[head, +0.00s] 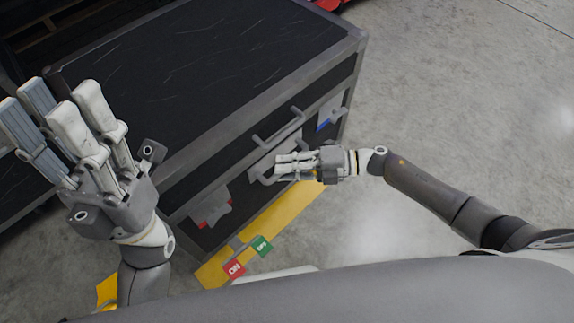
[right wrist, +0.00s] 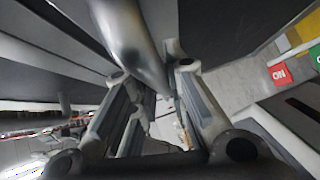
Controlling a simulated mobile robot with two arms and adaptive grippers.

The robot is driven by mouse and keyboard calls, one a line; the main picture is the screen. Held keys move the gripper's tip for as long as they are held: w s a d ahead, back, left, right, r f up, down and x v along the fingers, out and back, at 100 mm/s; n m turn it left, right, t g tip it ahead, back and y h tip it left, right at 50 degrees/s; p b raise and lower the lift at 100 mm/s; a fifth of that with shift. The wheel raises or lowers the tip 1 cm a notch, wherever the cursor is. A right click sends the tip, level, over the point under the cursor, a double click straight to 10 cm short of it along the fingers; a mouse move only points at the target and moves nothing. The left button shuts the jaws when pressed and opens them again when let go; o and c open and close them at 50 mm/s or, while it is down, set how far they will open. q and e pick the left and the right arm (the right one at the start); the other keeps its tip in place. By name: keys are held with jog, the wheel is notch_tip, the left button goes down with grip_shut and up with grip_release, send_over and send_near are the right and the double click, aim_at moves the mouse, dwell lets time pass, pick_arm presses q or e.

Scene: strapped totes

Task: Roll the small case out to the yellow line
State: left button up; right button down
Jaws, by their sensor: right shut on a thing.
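The case (head: 190,85) is a black box with grey metal edges, standing on the floor at the upper left of the head view. Its front face carries grey bar handles (head: 281,130). My right gripper (head: 279,165) is at the front face, shut on a handle; its fingers hide part of that handle. In the right wrist view a grey bar (right wrist: 137,42) lies between the fingers. The yellow line (head: 278,218) runs on the floor along the foot of the case's front. My left gripper (head: 58,112) is open and empty, raised at the left, fingers pointing up.
A red latch (head: 213,213) and a blue latch (head: 328,117) show on the case's front. A red ON tag (head: 234,268) and a green tag (head: 262,246) sit low by the yellow line. Bare concrete floor (head: 470,90) lies to the right.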

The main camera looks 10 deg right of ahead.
jog(key=c, duration=1.5)
grip_release()
jog(key=shift+o, duration=0.2)
jog(key=v, duration=1.2)
jog(key=shift+s, duration=0.1)
